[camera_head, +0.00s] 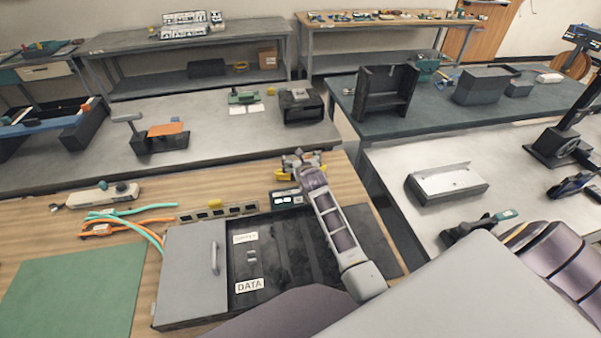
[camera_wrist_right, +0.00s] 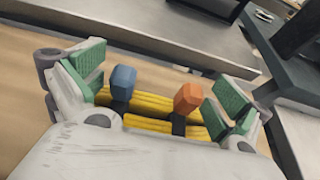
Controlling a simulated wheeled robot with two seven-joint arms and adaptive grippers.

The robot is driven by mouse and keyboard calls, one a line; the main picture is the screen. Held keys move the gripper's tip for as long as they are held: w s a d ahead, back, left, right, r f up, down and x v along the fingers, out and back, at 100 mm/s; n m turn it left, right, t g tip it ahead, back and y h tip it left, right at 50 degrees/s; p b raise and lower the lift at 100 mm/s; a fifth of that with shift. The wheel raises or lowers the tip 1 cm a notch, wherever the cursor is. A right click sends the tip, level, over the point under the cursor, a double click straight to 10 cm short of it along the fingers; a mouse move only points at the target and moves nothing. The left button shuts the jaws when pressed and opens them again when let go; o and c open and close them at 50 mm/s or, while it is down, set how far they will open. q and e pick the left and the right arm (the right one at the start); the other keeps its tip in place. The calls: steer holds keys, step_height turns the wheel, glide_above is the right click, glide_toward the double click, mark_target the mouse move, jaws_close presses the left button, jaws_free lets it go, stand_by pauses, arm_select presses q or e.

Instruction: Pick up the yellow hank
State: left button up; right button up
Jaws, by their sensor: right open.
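The yellow hank (camera_wrist_right: 160,112) lies on the wooden bench, with dark ties, a blue end (camera_wrist_right: 123,80) and an orange end (camera_wrist_right: 187,98). In the right wrist view it spans between the green-padded fingers of my right gripper (camera_wrist_right: 158,88). The fingers stand apart, one near each end of the hank. In the head view my right gripper (camera_head: 301,160) is over the hank (camera_head: 285,176) and hides most of it; only yellow edges show on either side. My left gripper is not in view.
A grey-doored case (camera_head: 190,275) with a DATA label and a row of ports (camera_head: 215,213) stand near my right arm. Teal and orange cables (camera_head: 145,220), a tool and a green mat (camera_head: 75,290) lie left. Grey benches stand behind and to the right.

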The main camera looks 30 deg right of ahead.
steer(key=shift+c, duration=0.4)
steer(key=c, duration=1.6)
steer(key=shift+o, duration=0.2)
steer(key=shift+r, duration=0.2)
steer(key=shift+r, duration=0.9)
step_height(320, 180, up, 8)
steer(key=p, duration=0.4)
